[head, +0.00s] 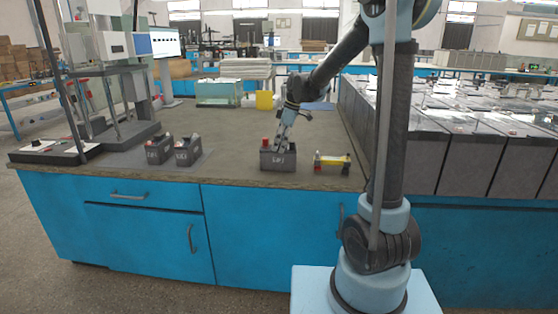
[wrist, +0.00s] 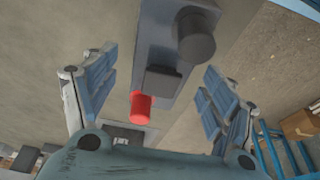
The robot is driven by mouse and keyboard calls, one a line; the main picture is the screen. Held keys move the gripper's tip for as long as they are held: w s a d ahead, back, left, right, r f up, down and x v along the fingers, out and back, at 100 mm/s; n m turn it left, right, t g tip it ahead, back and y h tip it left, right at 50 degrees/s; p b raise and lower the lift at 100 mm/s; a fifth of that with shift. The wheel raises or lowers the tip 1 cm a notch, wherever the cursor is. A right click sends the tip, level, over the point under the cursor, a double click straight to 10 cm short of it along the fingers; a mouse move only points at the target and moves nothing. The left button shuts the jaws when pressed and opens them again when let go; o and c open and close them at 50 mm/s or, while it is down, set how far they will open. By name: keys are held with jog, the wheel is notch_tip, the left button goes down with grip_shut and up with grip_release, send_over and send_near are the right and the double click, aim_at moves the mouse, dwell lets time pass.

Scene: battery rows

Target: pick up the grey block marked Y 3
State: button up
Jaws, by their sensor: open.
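A dark grey block (head: 278,160) with a red post on top stands near the front edge of the bench; the white mark on its front is too small to read surely. Two similar grey blocks, one (head: 159,151) beside another (head: 187,152), stand further left, their marks also unclear. My gripper (head: 283,138) is over the block with the red post, fingers pointing down. In the wrist view my gripper (wrist: 160,65) is open, with a finger on each side of the grey block (wrist: 155,50), its red post and a dark round post; gaps show beside both fingers.
A small yellow and red item (head: 332,161) stands just right of the block. Large grey battery cases (head: 460,160) line the right side. A metal stand (head: 110,140) and a white tray (head: 50,152) are at the left. The bench middle (head: 225,125) is clear.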

aim_at(276, 154)
jog(key=shift+x, duration=2.95)
grip_shut()
